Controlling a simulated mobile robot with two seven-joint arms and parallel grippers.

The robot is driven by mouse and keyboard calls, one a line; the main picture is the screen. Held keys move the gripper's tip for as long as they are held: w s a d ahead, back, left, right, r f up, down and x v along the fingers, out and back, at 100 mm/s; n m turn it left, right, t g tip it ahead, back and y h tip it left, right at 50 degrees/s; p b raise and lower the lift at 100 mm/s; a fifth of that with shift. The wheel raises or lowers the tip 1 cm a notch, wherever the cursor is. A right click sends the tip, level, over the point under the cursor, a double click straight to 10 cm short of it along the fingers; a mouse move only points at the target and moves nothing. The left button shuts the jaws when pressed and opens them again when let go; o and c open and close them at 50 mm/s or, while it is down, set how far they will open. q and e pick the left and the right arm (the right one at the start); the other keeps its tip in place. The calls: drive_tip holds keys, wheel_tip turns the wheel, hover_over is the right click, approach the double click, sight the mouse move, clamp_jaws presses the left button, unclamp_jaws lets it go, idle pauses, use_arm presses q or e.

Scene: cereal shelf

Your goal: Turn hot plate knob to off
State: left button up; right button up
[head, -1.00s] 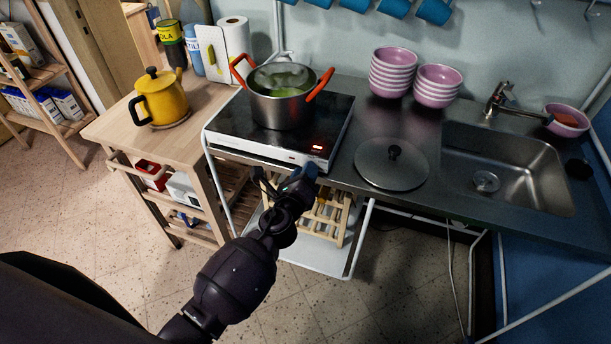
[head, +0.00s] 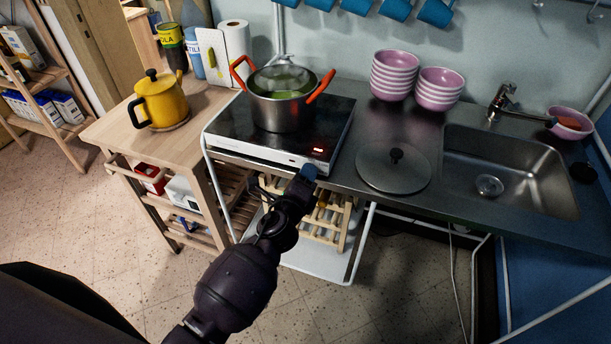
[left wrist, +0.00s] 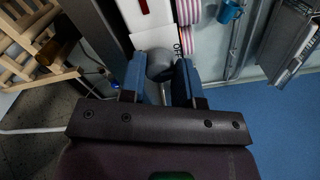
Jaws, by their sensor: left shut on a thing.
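The hot plate (head: 225,127) is a black glass-topped unit with a white front panel and a lit red display at its front right. My left gripper (head: 307,173) is at the front right of this panel. In the left wrist view, the blue fingers of my left gripper (left wrist: 160,82) are on both sides of a grey round knob (left wrist: 159,62) and shut on it. In the head view the knob is hidden by my gripper. I do not see my right gripper.
A round lid (head: 385,175) lies on the counter to the right, before the sink (head: 510,180). A yellow kettle (head: 160,104) stands on the wooden cart at left.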

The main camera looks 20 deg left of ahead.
use_arm(q)
drive_tip(key=o, duration=0.9)
drive_tip(key=shift+o, duration=0.2)
use_arm(e)
drive_tip(key=shift+w+r, duration=0.2)
drive_tip(key=shift+w, duration=0.1)
drive_tip(key=shift+s+f, duration=0.1)
use_arm(q)
drive_tip(key=s, duration=1.1)
drive_tip(key=shift+a+b, duration=0.2)
drive_tip(key=shift+b, duration=0.15)
use_arm(e)
drive_tip(key=shift+a+f, duration=0.1)
drive_tip(key=shift+f, duration=0.2)
drive_tip(key=shift+s+f, duration=0.1)
